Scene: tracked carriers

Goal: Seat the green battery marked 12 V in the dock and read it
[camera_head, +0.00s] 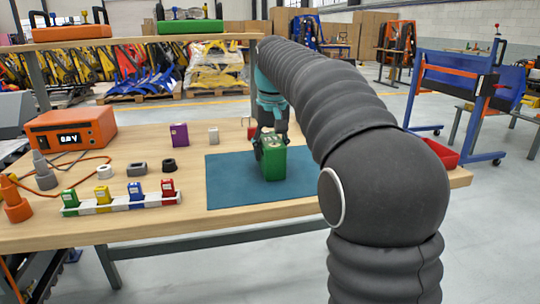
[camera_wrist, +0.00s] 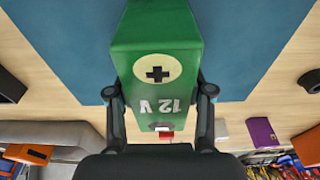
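A green battery (camera_head: 273,160) stands upright on the blue mat (camera_head: 225,180). In the wrist view the battery (camera_wrist: 158,45) shows a plus sign and "12 V", upside down. My gripper (camera_head: 270,138) is at its upper part. In the wrist view my gripper's fingers (camera_wrist: 160,90) are on opposite sides of the battery and appear to touch it. An orange meter box (camera_head: 72,130) at the left of the table shows what looks like 0.0 V. I cannot tell which thing is the dock.
A white rack (camera_head: 120,203) with green, yellow, blue and red blocks stands at the front left. A purple box (camera_head: 179,135), a grey block (camera_head: 213,135) and small ring-like parts lie behind it. A red tray (camera_head: 444,158) is at the right edge. The mat left of the battery is clear.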

